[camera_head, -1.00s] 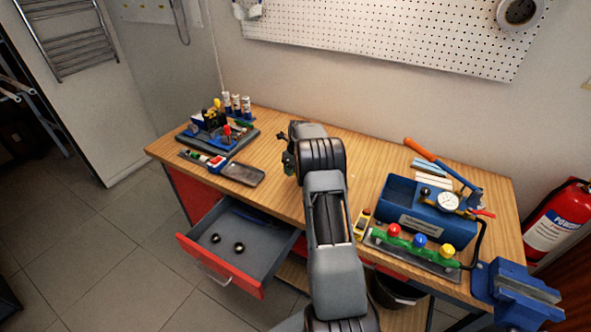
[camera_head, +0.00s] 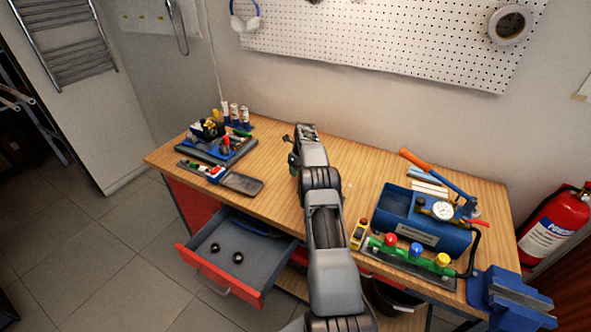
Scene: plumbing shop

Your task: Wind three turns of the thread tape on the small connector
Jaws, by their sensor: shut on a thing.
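My arm reaches away over the middle of the bench, and my gripper (camera_head: 289,138) is at its far end, small and mostly hidden by my own wrist. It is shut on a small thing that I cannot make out. I cannot pick out the small connector or the thread tape for certain. A narrow tray (camera_head: 187,163) with small red, white and green items lies on the left of the bench, left of my gripper. Two small dark round fittings, one of them here (camera_head: 238,257), lie in the open drawer (camera_head: 262,277).
A blue toolbox-like pump (camera_head: 412,232) and a manifold with coloured knobs (camera_head: 400,260) stand on the right. A blue vise (camera_head: 510,291) is at the right corner. A tool stand (camera_head: 213,149) and a flat grey dish (camera_head: 242,184) are left. The back middle of the bench (camera_head: 350,160) is clear.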

